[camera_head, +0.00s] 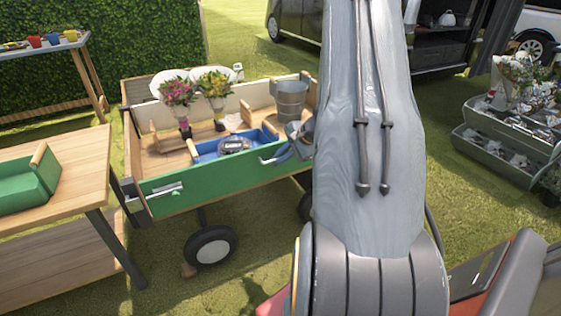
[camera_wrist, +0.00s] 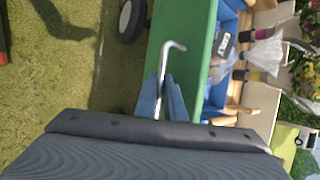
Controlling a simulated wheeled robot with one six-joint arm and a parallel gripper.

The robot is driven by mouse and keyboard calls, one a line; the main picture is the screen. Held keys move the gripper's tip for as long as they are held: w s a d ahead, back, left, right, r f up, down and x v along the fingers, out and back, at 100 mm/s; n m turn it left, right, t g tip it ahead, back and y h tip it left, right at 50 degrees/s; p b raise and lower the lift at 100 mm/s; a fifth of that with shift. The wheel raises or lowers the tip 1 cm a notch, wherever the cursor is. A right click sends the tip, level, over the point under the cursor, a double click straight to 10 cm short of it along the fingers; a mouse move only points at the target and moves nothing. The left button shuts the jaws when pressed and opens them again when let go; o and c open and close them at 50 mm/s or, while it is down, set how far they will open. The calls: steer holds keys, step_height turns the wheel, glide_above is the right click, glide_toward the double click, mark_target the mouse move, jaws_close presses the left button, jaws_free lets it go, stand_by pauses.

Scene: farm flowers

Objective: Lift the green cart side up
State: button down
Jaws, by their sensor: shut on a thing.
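The green cart side (camera_head: 215,181) forms the near wall of the wooden cart and looks roughly upright; its exact tilt is hard to tell. It also shows in the wrist view (camera_wrist: 186,50). A bent metal handle (camera_wrist: 168,58) sticks out from its face. My gripper (camera_wrist: 163,98) is shut on the metal handle, with one blue-grey finger on each side of it. In the head view my gripper (camera_head: 298,142) is at the right part of the green side, partly hidden by my arm. A metal latch (camera_head: 160,193) sits at the left end.
The cart holds a blue crate (camera_head: 207,148), flower bouquets (camera_head: 213,84) and a metal bucket (camera_head: 290,97). A wooden table (camera_head: 75,175) with a green box (camera_head: 28,183) stands close at left. Flower racks (camera_head: 505,142) stand at right.

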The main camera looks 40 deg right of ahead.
steer(key=shift+w+r, duration=0.1)
steer(key=shift+w, duration=0.05)
steer(key=c, duration=2.1)
jaws_free()
steer(key=shift+v, duration=3.9)
steer(key=shift+a, duration=0.1)
steer(key=s+a+r+n+g+y+p, duration=0.1)
steer(key=a+r+n+g+p, duration=0.15)
steer(key=a, duration=0.45)
steer(key=s+a+r+n+g+p, duration=0.1)
steer(key=a+r+n, duration=0.25)
steer(key=a, duration=0.35)
steer(key=s+a+r+n+g+h+p, duration=0.1)
steer(key=s+a+r+n+p, duration=0.1)
steer(key=s+a+r+n, duration=0.2)
steer(key=s+a+r+n+g+h+p, duration=0.1)
steer(key=s+a+r+n+h+p, duration=0.1)
steer(key=s+a, duration=0.6)
steer(key=s+a+r+n+g+h+p, duration=0.1)
steer(key=s+a+r+n+p, duration=0.2)
steer(key=s+a+r+n, duration=0.3)
steer(key=shift+s+a+r+n+g+p, duration=0.2)
steer(key=shift+a+r, duration=0.15)
steer(key=shift+a, duration=0.15)
steer(key=shift+s+a+r+n+g+p, duration=0.1)
steer(key=shift+s+a+r+n, duration=0.2)
steer(key=shift+a, duration=0.2)
